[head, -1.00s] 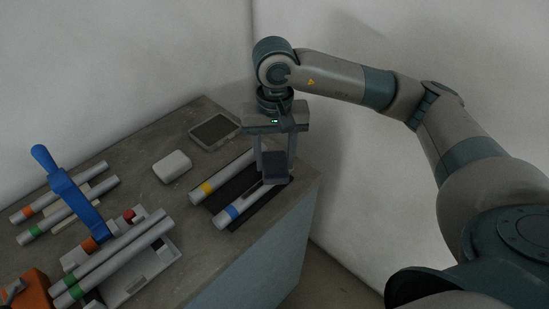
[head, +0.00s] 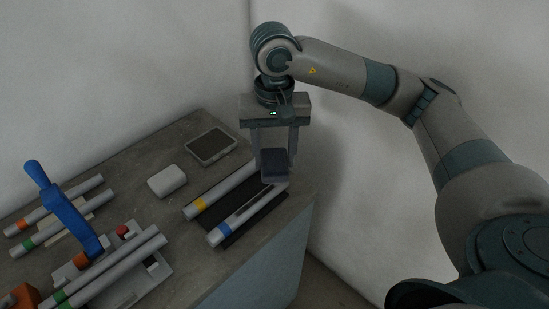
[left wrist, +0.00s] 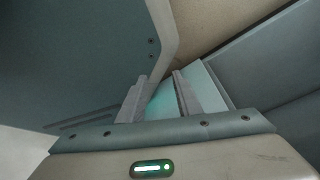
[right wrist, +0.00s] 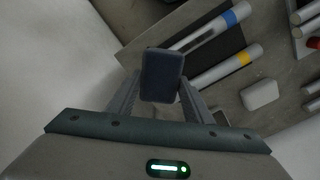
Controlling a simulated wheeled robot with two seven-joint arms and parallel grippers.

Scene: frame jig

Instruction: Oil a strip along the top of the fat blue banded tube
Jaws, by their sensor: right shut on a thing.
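The grey tube with the blue band (head: 219,232) lies at the right of the bench in the head view, banded end toward the front. A dark strip (head: 246,208) runs along its top. The tube also shows in the right wrist view (right wrist: 242,10), with the strip on it. My right gripper (head: 275,160) is shut on a dark block-shaped pad (right wrist: 162,75), held over the tube's far end, which it partly hides. The pad appears raised clear of the tube. My left gripper (left wrist: 160,82) is open and empty in the left wrist view, away from the tubes.
A yellow-banded tube (head: 196,209) lies parallel on the same dark mat (head: 258,213). A white block (head: 166,180) and a dark-topped tray (head: 211,145) are behind. At left are a blue-handled tool (head: 62,204), several banded tubes and a grey jig. The bench's right edge is close.

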